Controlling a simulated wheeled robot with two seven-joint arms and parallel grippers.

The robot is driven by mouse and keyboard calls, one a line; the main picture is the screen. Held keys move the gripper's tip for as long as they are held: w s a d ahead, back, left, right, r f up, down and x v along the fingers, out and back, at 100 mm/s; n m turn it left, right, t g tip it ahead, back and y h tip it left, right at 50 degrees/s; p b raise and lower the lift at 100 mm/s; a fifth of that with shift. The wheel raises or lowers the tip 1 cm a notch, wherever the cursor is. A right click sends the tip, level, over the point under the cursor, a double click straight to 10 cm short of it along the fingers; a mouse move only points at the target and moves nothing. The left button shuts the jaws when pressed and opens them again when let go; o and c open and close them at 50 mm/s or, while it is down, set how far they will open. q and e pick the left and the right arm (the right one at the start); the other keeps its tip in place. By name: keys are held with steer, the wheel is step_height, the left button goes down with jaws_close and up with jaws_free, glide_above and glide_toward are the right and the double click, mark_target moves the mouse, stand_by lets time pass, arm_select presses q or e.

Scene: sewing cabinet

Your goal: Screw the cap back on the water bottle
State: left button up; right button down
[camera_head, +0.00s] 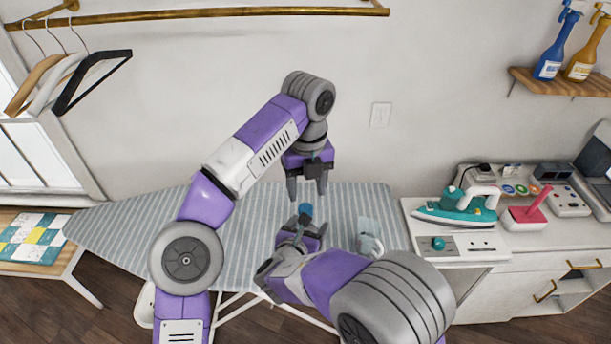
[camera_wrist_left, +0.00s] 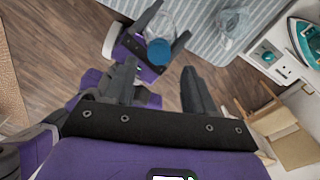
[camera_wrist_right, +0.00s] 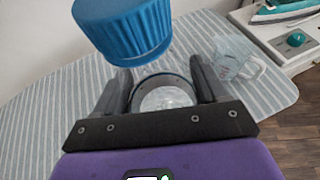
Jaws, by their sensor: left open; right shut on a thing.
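The blue cap (camera_head: 305,209) shows in the head view just below my left gripper (camera_head: 307,192), which is open and points down. In the left wrist view the cap (camera_wrist_left: 158,52) lies beyond the open fingertips, apart from them. My right gripper (camera_wrist_right: 160,68) is shut on the clear water bottle (camera_wrist_right: 162,97), whose round transparent wall shows between its fingers. In the right wrist view the cap (camera_wrist_right: 125,25) is large, above the bottle. I cannot tell whether the cap is seated on the neck. My right gripper hides much of the bottle in the head view.
The striped ironing board (camera_head: 140,235) lies beneath both grippers. A clear vessel (camera_head: 369,238) stands on it at the right. A counter beyond holds a teal iron (camera_head: 462,208) and a pink-handled item (camera_head: 528,212). Free room shows on the board's left part.

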arm_select(q)
steer(key=n, duration=0.6)
steer(key=shift+r, duration=0.15)
steer(key=n, duration=0.3)
steer(key=shift+r+n, duration=0.15)
steer(key=shift+n, duration=0.15)
steer(key=n, duration=0.4)
steer(key=shift+r, duration=0.15)
steer(key=n, duration=0.3)
steer(key=shift+r+n, duration=0.2)
steer(key=shift+n, duration=0.2)
steer(key=n, duration=0.3)
steer(key=shift+r+n, duration=0.15)
steer(key=shift+n, duration=0.15)
steer(key=n, duration=0.3)
steer(key=shift+r+n, duration=0.2)
steer(key=shift+n, duration=0.2)
steer(key=n, duration=0.3)
steer(key=shift+a+r+n, duration=0.1)
steer(key=shift+r+n, duration=0.1)
steer(key=shift+n, duration=0.1)
steer(key=n, duration=0.4)
steer(key=shift+r, duration=0.25)
steer(key=shift+f, duration=0.1)
